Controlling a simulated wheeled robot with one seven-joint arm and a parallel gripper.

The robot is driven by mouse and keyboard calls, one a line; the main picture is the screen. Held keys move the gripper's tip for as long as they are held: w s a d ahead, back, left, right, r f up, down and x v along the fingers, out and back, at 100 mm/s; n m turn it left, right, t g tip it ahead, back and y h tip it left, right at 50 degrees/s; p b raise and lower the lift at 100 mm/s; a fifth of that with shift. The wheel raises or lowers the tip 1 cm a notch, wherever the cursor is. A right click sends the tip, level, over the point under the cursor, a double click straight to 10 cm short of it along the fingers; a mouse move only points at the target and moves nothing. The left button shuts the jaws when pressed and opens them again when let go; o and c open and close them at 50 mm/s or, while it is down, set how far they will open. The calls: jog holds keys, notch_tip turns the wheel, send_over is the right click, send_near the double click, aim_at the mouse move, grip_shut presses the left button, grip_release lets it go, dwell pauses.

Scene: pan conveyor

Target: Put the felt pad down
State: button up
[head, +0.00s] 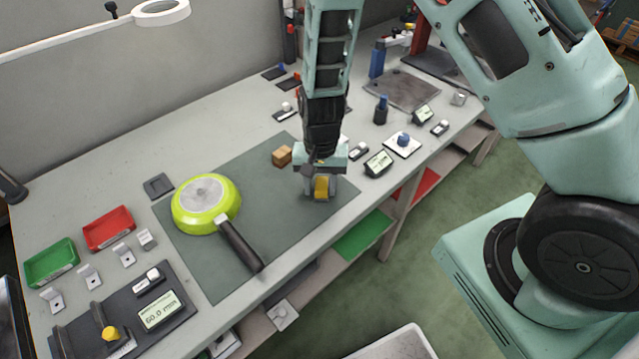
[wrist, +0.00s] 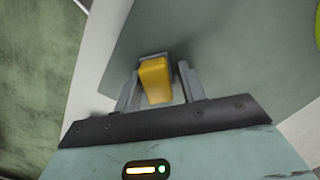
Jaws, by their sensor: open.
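My gripper (head: 321,190) points down over the right part of the dark green mat (head: 200,255). It is open, with its two fingers on either side of a yellow block. The yellow block (wrist: 156,80) has a grey part behind it in the wrist view, and a gap shows between it and the right finger of my gripper (wrist: 160,68). The block looks low at the mat, but I cannot tell if it touches it. No piece is plainly recognisable as the felt pad; the yellow block may be it.
A lime-green pan (head: 182,210) with a black handle lies on the mat. An orange-brown block (head: 281,157) sits left of my gripper. Red (head: 108,230) and green (head: 50,264) trays stand at the left. Small devices stand along the right. The mat between pan and gripper is clear.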

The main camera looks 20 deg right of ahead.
aim_at(322, 179)
jog(key=shift+s+d+f, duration=0.2)
jog(key=shift+s+d, duration=0.05)
jog(key=shift+d, duration=0.1)
jog(key=shift+w+r, duration=0.1)
jog(key=shift+r, duration=0.35)
notch_tip(322, 179, up, 11)
jog(key=w, duration=0.1)
jog(key=s+a+r+n, duration=0.2)
jog(key=s+r+n, duration=0.2)
jog(key=s, duration=0.3)
jog(key=s+a+r+n, duration=0.2)
jog(key=s+r+n, duration=0.2)
jog(key=s, duration=0.3)
jog(key=s+a+r+n+t, duration=0.1)
jog(key=s+a+r+n, duration=0.1)
jog(key=s+r+n, duration=0.2)
jog(key=s+n, duration=0.1)
jog(key=s, duration=0.2)
jog(key=shift+a+b, duration=0.3)
jog(key=shift+b, duration=0.05)
